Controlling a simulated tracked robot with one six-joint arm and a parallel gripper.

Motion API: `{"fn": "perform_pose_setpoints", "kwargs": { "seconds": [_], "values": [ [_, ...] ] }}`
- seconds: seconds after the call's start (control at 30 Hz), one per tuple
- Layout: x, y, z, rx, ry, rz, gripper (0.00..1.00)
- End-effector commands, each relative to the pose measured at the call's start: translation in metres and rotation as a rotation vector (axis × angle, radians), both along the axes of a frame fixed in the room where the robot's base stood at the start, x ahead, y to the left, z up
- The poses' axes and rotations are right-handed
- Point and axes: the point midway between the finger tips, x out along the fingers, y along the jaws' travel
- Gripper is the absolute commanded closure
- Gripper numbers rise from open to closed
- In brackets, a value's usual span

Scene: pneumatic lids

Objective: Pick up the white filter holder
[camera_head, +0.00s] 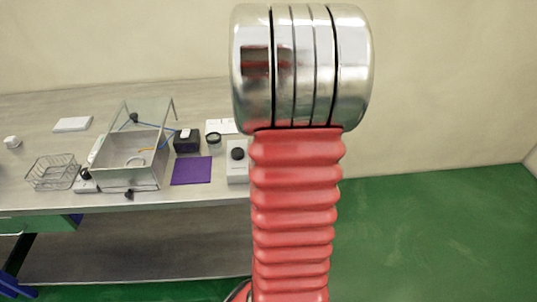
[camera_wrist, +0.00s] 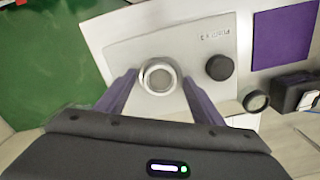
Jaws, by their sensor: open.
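The white filter holder looks to be the round white ring (camera_wrist: 158,77) with a grey centre, on a pale panel with printed lettering (camera_wrist: 205,32) in the wrist view. My gripper (camera_wrist: 160,80) is open, with one purple finger on each side of the ring in the picture. Gaps show between the ring and both fingers; I cannot tell the height of the fingertips above it. In the head view my red arm covers the spot, and neither the ring nor my fingers can be seen.
A black round knob (camera_wrist: 219,67) stands right of the ring. A dark-rimmed jar (camera_wrist: 256,101), a black box (camera_wrist: 295,92) and a purple mat (camera_wrist: 283,38) lie farther right. In the head view, a glass-lidded case (camera_head: 128,178) and wire basket (camera_head: 52,172) stand on the bench.

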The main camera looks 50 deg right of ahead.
Motion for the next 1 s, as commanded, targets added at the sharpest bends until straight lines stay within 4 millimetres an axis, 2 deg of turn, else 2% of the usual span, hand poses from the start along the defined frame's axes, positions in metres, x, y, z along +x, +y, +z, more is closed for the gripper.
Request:
{"fn": "perform_pose_setpoints", "kwargs": {
  "seconds": [0.5, 1.0],
  "values": [
    [0.0004, 0.0001, 0.0, -0.001, 0.0, 0.001, 0.39],
    [0.0006, 0.0002, 0.0001, -0.001, 0.0, 0.001, 0.73]
  ]
}}
